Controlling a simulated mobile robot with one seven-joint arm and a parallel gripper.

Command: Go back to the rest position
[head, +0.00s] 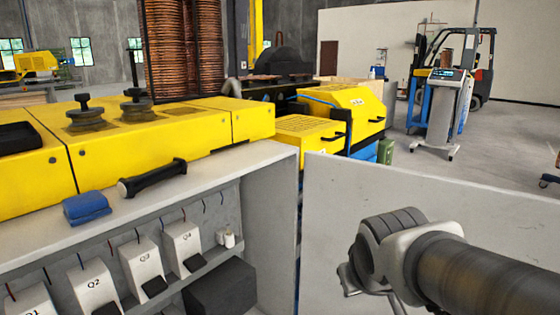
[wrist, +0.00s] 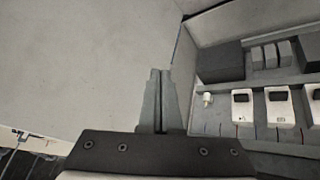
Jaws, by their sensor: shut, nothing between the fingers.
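My gripper (wrist: 155,76) shows in the wrist view with its two grey fingers together and nothing between them. It is beside the edge of a light grey panel, left of an open cabinet. In the head view my arm comes in from the lower right, in front of a white panel; the fingers cannot be made out there.
The white panel (head: 430,205) stands close to my arm. The cabinet top (head: 225,168) holds a blue cloth (head: 87,208) and a black handle-like tool (head: 152,177). Labelled white units (head: 140,262) sit inside. Yellow machines (head: 160,140) stand behind; open floor lies at the back right.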

